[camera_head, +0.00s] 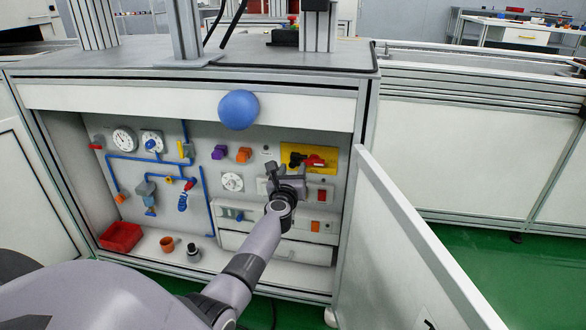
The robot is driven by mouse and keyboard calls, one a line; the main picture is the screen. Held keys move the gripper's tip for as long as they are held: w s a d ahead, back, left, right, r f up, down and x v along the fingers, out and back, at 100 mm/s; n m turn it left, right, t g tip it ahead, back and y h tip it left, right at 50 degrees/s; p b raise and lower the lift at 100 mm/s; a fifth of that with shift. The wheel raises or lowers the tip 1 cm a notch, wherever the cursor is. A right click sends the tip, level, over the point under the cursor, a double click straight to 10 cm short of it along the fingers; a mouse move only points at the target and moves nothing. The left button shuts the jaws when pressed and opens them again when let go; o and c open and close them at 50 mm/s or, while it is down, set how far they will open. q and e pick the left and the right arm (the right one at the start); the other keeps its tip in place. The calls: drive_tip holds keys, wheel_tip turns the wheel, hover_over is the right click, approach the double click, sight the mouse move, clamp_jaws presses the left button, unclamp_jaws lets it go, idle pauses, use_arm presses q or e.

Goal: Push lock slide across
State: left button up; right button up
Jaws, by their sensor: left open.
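A yellow plate (325,153) is on the back panel inside the open cabinet, at its upper right. A red slide-like part (313,161) with dark pieces beside it sits on this plate; I take it for the lock slide, though it is small. My left gripper (272,173) is open and empty, reaching into the cabinet just left of and below the yellow plate. It hides a bit of the panel behind it. I cannot tell its exact distance from the panel. My right gripper is not in view.
The cabinet door (405,240) stands open on the right of the opening. A blue ball (239,110) shows before the cabinet's upper edge. Gauges, blue pipes and valves fill the panel's left. A red bin (121,237) and an orange cup (167,244) stand on the cabinet floor.

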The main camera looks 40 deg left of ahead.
use_arm(q)
drive_tip(key=p+v, duration=0.2)
drive_tip(key=v, duration=0.4)
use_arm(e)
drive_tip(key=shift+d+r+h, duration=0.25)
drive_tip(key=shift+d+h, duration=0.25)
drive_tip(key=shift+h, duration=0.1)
